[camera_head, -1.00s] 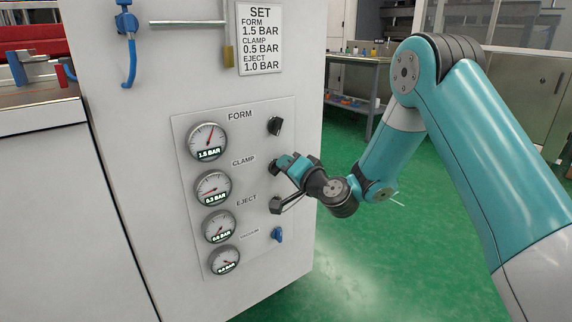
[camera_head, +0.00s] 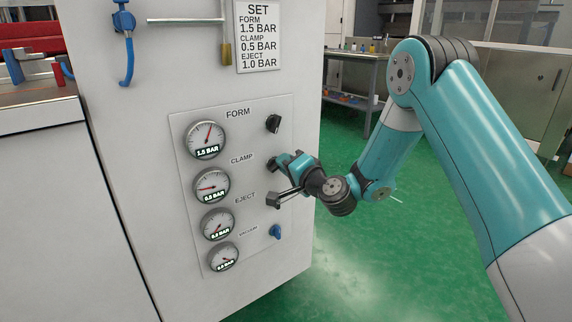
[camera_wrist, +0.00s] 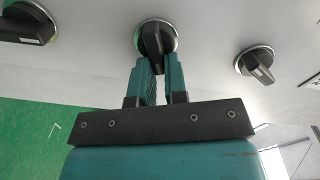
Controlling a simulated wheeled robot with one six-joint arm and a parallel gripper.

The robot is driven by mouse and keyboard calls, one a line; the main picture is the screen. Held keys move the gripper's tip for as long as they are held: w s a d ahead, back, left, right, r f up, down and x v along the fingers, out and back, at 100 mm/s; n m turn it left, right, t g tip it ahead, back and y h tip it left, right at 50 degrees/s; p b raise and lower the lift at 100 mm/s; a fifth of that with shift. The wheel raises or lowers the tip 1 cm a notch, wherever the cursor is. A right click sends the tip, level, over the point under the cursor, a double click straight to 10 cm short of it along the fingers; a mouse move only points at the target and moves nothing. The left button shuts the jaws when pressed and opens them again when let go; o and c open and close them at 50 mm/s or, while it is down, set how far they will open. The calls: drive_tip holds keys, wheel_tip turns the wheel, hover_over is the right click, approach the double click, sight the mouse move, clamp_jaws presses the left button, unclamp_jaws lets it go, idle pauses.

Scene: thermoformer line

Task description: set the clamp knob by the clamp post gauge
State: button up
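The clamp knob (camera_wrist: 155,40) is black, on the white panel. In the wrist view its handle lies between the two fingers of my gripper (camera_wrist: 160,67), which is shut on it. In the head view my gripper (camera_head: 284,163) hides most of this knob beside the CLAMP label. The clamp gauge (camera_head: 211,186) is the second dial from the top; its display appears to read 0.5 BAR and its red needle points left. The set-point sign (camera_head: 258,37) lists FORM 1.5, CLAMP 0.5 and EJECT 1.0 BAR.
The form knob (camera_head: 273,123) is above my gripper and the eject knob (camera_head: 273,201) close below it. A blue vacuum knob (camera_head: 275,232) is lower. The form gauge (camera_head: 206,139) reads 1.5 BAR. Open green floor (camera_head: 350,260) lies right of the cabinet.

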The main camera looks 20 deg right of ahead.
drive_tip(key=o, duration=0.4)
drive_tip(key=b+v, duration=1.7)
drive_tip(key=b, duration=0.3)
drive_tip(key=shift+s, duration=0.15)
drive_tip(key=shift+r, duration=0.1)
